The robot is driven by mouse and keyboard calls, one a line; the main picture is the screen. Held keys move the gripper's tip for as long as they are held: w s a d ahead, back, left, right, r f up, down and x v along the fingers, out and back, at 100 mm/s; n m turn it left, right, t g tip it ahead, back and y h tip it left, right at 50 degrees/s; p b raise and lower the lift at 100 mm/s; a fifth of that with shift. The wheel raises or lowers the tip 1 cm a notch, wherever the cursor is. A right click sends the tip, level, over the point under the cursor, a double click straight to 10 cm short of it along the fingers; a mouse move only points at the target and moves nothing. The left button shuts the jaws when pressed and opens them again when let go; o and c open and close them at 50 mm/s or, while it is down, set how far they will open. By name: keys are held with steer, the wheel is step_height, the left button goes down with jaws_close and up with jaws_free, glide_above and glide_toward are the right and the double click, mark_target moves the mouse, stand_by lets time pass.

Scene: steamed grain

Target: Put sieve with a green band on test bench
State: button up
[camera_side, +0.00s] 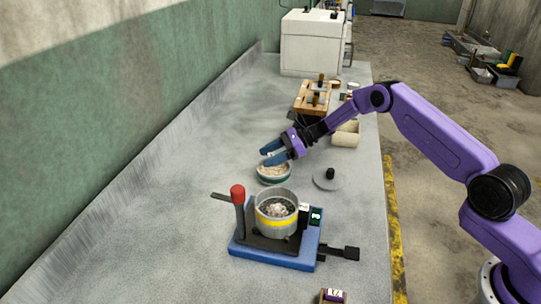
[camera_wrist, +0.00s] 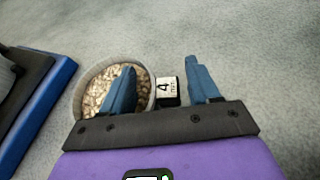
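The sieve with a green band (camera_side: 273,179) stands on the grey counter, filled with pale grain. In the wrist view the sieve (camera_wrist: 82,88) is at the left, with a tag marked 4 (camera_wrist: 167,91) at its right side. My gripper (camera_side: 264,156) is open, with blue fingers just above the sieve. In the wrist view my gripper (camera_wrist: 160,68) has its left finger over the grain and its right finger beyond the tag. The fingers do not appear to hold anything. The test bench (camera_side: 270,257) is blue, nearer the camera, and bears a sieve with a yellow band (camera_side: 278,223).
A red-knobbed lever (camera_side: 238,194) rises at the bench's left. A grey lid with a black knob (camera_side: 327,181) lies right of the green-band sieve. Tan cylinders (camera_side: 345,138), a wooden rack (camera_side: 313,98) and a white box (camera_side: 310,45) stand farther back. The counter's left is clear.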

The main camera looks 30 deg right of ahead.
steer(key=shift+o, duration=0.2)
steer(key=v, duration=1.2)
steer(key=s+a+r+n+g+h, duration=0.4)
steer(key=s+a+n, duration=0.35)
steer(key=s, duration=0.45)
steer(key=s+a+r+n+g+h, duration=0.2)
steer(key=s+a+r+n+g, duration=0.25)
steer(key=s+a+n, duration=0.55)
steer(key=s+d+r+n+t+h, duration=0.1)
steer(key=s+d+n, duration=0.3)
steer(key=s, duration=0.4)
steer(key=s+d+r+n+t+h, duration=0.1)
steer(key=s+d+n+t+h, duration=0.1)
steer(key=s+d+n, duration=0.3)
steer(key=s+d+r+n+t+h, duration=0.1)
steer(key=s+d+n+h, duration=0.1)
steer(key=s+d+n, duration=0.3)
steer(key=shift+s+d+n+h, duration=0.35)
steer(key=shift+s+n, duration=1.2)
steer(key=shift+s, duration=2.25)
steer(key=shift+a+r+t, duration=0.1)
steer(key=shift+t, duration=0.15)
